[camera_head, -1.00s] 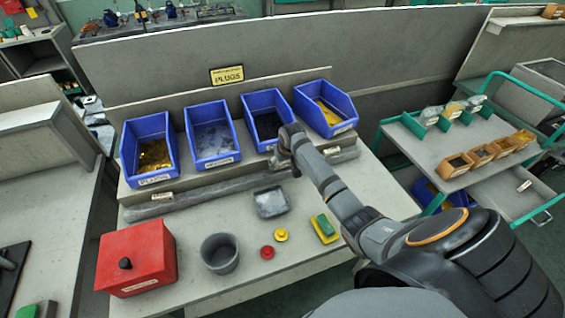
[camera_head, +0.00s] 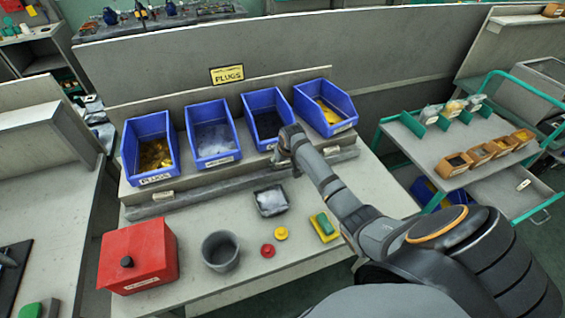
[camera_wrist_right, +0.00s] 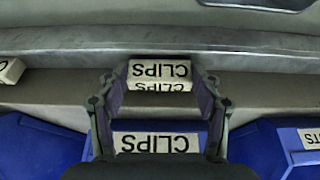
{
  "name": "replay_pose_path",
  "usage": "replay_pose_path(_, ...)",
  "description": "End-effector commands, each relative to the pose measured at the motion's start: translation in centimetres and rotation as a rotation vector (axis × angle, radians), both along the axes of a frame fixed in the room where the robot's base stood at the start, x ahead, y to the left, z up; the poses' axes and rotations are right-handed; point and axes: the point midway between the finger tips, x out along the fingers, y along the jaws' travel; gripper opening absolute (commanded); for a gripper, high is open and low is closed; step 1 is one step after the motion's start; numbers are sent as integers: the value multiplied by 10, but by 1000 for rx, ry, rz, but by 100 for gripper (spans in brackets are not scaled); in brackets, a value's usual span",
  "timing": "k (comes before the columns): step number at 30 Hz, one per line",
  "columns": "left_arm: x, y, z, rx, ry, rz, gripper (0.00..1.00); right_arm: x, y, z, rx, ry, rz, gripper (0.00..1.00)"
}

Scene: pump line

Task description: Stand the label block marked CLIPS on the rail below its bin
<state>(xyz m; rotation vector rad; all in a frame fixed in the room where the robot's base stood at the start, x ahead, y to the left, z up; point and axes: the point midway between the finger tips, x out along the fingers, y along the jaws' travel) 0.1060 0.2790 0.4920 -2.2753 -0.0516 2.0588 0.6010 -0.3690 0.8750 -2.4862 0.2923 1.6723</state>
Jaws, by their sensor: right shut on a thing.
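My right gripper (camera_wrist_right: 157,88) is shut on the label block marked CLIPS (camera_wrist_right: 158,70), which shows upside down between the fingertips in the right wrist view. The block is at the rail (camera_wrist_right: 60,42), in front of the blue bin whose own label (camera_wrist_right: 155,142) reads CLIPS. I cannot tell whether the block touches the rail. In the head view the right gripper (camera_head: 283,160) is at the rail below the third blue bin (camera_head: 265,103), and the arm hides the block and that bin's label. My left gripper is not in view.
Other label blocks stand on the rail, one at the left end (camera_head: 163,196) and one right of my gripper (camera_head: 331,151). A small dark tray (camera_head: 270,212), grey cup (camera_head: 220,251) and red box (camera_head: 138,257) stand on the bench. Blue bins flank the CLIPS bin.

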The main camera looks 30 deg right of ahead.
Motion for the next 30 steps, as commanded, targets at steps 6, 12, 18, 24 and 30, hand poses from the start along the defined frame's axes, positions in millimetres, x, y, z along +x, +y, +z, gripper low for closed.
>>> replay_pose_path(6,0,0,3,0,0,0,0,0,0,-4,0,0,0,44)
replay_pose_path(12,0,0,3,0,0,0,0,0,0,-4,0,0,0,44)
replay_pose_path(18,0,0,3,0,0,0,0,0,0,-4,0,0,0,87)
replay_pose_path(24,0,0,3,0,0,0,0,0,0,-4,0,0,0,92)
replay_pose_path(30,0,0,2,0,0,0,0,0,0,-4,0,0,0,99)
